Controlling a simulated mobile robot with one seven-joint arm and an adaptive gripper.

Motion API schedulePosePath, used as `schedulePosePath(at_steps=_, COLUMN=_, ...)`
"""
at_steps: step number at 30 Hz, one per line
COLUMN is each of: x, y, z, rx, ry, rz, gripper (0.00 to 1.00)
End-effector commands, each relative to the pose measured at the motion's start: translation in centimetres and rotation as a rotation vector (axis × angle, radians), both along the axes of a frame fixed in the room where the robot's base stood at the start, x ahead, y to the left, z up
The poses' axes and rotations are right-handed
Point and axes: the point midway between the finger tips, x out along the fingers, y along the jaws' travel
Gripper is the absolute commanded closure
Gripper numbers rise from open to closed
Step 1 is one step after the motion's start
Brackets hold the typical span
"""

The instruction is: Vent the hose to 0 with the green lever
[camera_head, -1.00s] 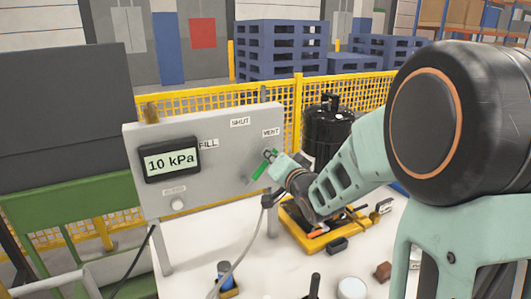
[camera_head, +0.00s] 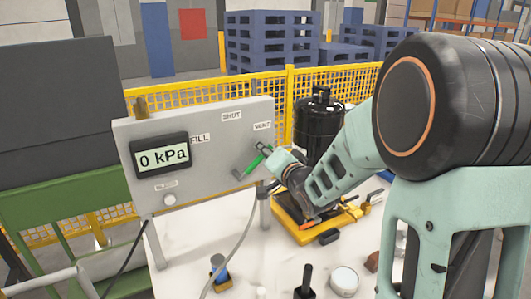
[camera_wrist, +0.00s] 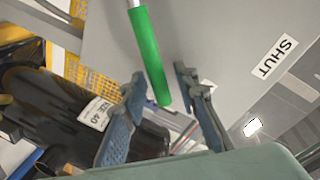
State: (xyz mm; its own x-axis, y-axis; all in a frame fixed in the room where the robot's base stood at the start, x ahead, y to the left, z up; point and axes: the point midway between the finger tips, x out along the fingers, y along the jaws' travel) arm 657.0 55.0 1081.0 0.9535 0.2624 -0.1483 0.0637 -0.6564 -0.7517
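The grey panel (camera_head: 225,170) carries a display (camera_head: 163,157) that reads 0 kPa. The green lever (camera_head: 249,165) is on the panel's right side below the VENT label (camera_head: 263,126), its grip slanting down to the left. In the wrist view the lever (camera_wrist: 150,55) shows its green grip, with its end in line with the gap between my fingers. My gripper (camera_wrist: 160,76) is open, with a finger on either side of that gap and nothing clamped.
A grey hose (camera_head: 240,238) hangs below the panel. A black tank (camera_head: 318,125) stands behind my arm, and a yellow tray (camera_head: 290,226) with tools lies on the white table. A blue-topped item, a black upright piece and a white round lid stand in front.

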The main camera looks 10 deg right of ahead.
Motion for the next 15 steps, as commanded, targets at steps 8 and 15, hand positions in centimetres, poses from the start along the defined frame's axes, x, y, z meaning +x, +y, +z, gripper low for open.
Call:
schedulePosePath(at_steps=8, x=-0.1, y=0.0, z=0.0, rx=-0.001, ry=0.001, rz=0.000, gripper=0.71)
schedulePosePath(at_steps=15, x=-2.3, y=-0.7, z=0.5, rx=-0.001, ry=-0.001, rz=-0.001, gripper=0.71)
